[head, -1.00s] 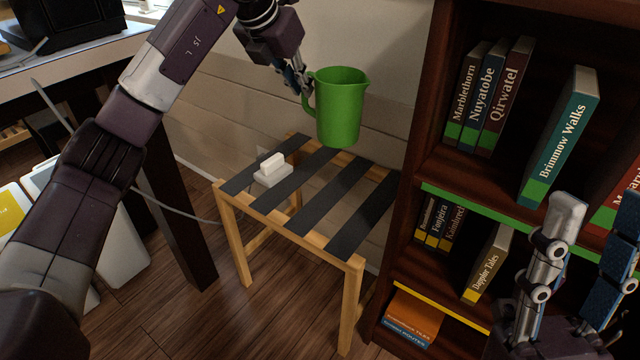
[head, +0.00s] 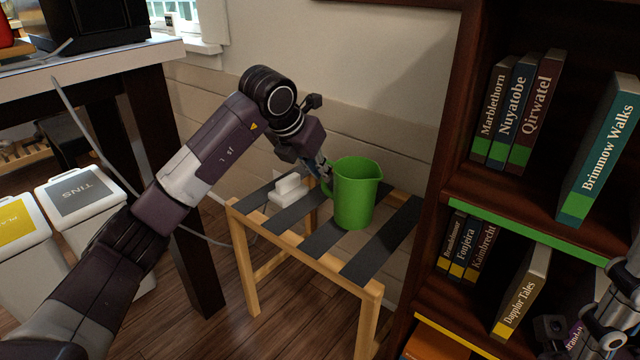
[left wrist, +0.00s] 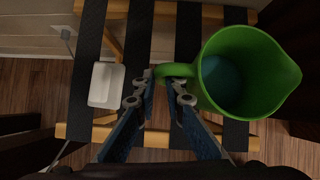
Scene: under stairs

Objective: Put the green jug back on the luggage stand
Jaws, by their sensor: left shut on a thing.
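The green jug (head: 355,196) is upright at the luggage stand, over its dark straps, in the head view. I cannot tell for sure whether its base touches the straps. The luggage stand (head: 369,296) has a light wooden frame and several dark straps. My left gripper (head: 326,174) is shut on the jug's handle, at the jug's left side. In the left wrist view the fingers (left wrist: 174,84) close around the handle, and the open jug (left wrist: 245,72) shows a bluish inside. My right gripper (head: 598,325) is partly in view at the lower right, in front of the bookshelf.
The bookshelf (head: 428,200) stands close on the right. A table (head: 100,62) and bins (head: 84,196) are at the left. The wall is right behind the stand.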

